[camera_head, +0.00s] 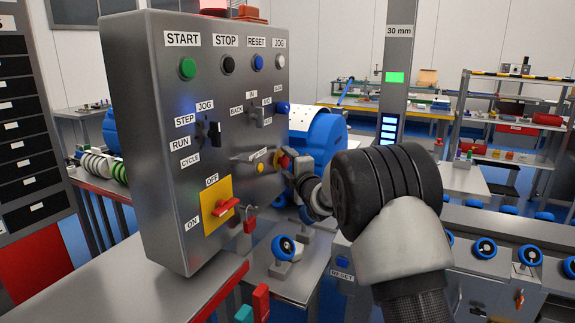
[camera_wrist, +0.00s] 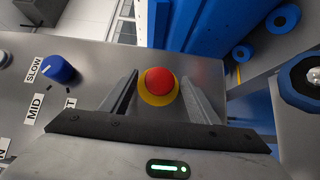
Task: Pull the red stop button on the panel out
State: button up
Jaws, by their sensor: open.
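The red stop button (camera_wrist: 160,81) has a round red cap on a yellow collar (camera_wrist: 158,101). In the head view the button (camera_head: 284,161) is at the right edge of the grey panel (camera_head: 165,130), partly covered by my gripper (camera_head: 297,170). In the wrist view my gripper (camera_wrist: 160,76) is open. One finger is on each side of the button, with visible gaps between the fingers and the cap. I cannot tell how far the button stands out from the panel.
A blue knob (camera_wrist: 60,69) marked SLOW and MID is left of the fingers in the wrist view. A red rotary switch (camera_head: 227,208) on a yellow plate and a red padlock (camera_head: 249,224) are lower on the panel. A blue-wheeled part (camera_head: 283,247) stands below my gripper.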

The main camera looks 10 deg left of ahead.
grip_shut()
jog(key=shift+d+f+b, duration=0.2)
jog(key=shift+b, duration=0.2)
jog(key=shift+s+d+r+b, duration=0.1)
jog(key=shift+s+d+b, duration=0.1)
jog(key=shift+d+b, duration=0.35)
jog(key=shift+d, duration=0.1)
grip_release()
jog(key=shift+s, duration=0.1)
jog(key=shift+r, duration=0.1)
